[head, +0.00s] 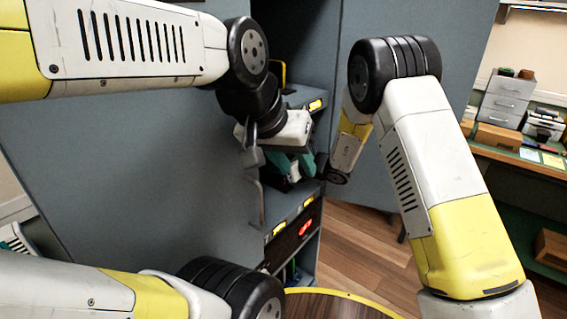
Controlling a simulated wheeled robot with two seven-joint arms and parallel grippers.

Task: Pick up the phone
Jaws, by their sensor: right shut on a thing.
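I cannot make out the phone for certain. My left arm comes in from the upper left and bends down at its black wrist. Its pale gripper (290,131) is in front of the open cabinet; its fingers are too small and covered to read. My right arm bends at the upper middle and its forearm reaches down to a black wrist. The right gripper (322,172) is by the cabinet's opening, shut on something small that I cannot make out. Teal pieces (304,160) show just below the left gripper; I cannot tell what they belong to.
A round yellow-rimmed surface (345,294) is at the bottom. A desk (515,160) with grey drawers (506,95) stands at right. Wooden floor (365,245) is clear between.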

